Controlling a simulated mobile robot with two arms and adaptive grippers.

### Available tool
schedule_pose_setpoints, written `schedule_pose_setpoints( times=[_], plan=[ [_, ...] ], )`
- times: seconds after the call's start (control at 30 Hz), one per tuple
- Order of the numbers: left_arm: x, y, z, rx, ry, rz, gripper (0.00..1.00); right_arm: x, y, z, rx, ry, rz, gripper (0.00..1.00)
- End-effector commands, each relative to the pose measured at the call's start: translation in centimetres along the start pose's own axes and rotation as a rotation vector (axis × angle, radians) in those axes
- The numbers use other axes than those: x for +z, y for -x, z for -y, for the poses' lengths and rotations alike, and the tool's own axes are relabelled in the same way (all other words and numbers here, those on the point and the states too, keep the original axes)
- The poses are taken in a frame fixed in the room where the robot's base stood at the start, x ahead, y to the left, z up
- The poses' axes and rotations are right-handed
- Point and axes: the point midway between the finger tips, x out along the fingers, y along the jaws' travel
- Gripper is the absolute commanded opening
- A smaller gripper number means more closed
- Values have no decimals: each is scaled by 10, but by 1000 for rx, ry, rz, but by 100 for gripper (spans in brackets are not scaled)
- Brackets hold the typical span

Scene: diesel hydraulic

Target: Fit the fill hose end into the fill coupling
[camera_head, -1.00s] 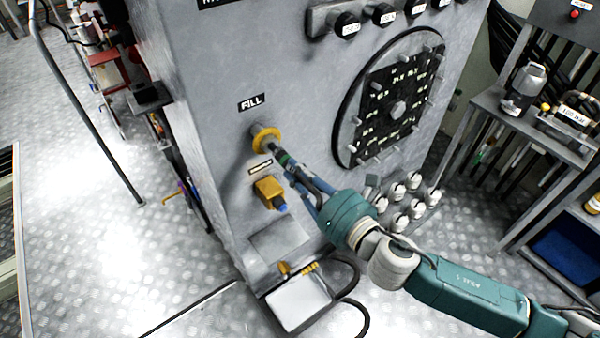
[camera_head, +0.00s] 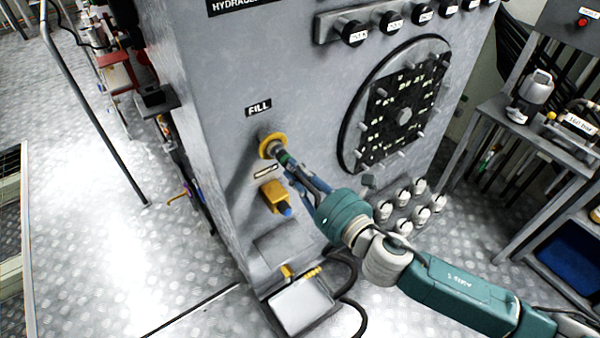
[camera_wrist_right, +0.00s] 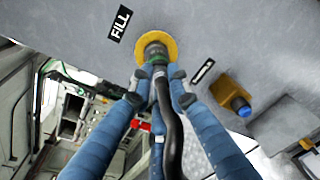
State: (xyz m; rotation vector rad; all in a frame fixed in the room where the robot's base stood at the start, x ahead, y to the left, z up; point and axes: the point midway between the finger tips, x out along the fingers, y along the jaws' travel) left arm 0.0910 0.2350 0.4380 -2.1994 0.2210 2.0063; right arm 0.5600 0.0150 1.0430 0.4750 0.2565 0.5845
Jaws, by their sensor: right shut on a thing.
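The fill coupling (camera_head: 271,146) is a yellow ring on the grey tank front, under the FILL label (camera_head: 258,108). It also shows in the right wrist view (camera_wrist_right: 168,42). My right gripper (camera_head: 294,174) is shut on the fill hose end (camera_wrist_right: 156,55), a dark fitting with a green band and a black hose trailing back between the blue fingers. The tip of the hose end is at the middle of the yellow ring, in line with it. The ring hides the tip, so I cannot tell how deep it sits. My left gripper is not in view.
A yellow block with a blue tip (camera_head: 275,197) sticks out below the coupling. A round bolted cover (camera_head: 350,130) is to the right, with several white-capped fittings (camera_head: 404,226) below it. A pale tray (camera_head: 300,303) is at the tank's foot.

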Motion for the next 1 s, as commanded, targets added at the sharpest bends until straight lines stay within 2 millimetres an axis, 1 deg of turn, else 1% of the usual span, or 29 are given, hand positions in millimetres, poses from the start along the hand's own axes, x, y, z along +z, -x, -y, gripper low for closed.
schedule_pose_setpoints(
  times=[0.1, 0.3, 0.33, 0.4, 0.43, 0.77, 0.87, 0.97, 1.0],
  plan=[
    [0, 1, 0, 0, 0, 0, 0, 1, -3, -1, 2, 0, 1, 0],
    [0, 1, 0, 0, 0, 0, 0, 1, -2, -1, 1, 0, 1, 0],
    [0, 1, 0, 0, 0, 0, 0, 1, -2, -1, 1, 0, 1, 20],
    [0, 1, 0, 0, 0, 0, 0, 1, -2, -1, 1, 0, 1, 34],
    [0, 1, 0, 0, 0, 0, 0, 1, -2, -1, 1, 0, 1, 38],
    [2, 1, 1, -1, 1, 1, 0, 0, 0, 0, -1, 0, -1, 38],
    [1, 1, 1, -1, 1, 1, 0, -1, 9, 1, -2, 0, -1, 38],
    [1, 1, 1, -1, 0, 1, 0, -1, 27, 1, -2, -1, -3, 38],
    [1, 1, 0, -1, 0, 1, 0, -2, 36, 1, -2, -1, -4, 38]
  ],
)
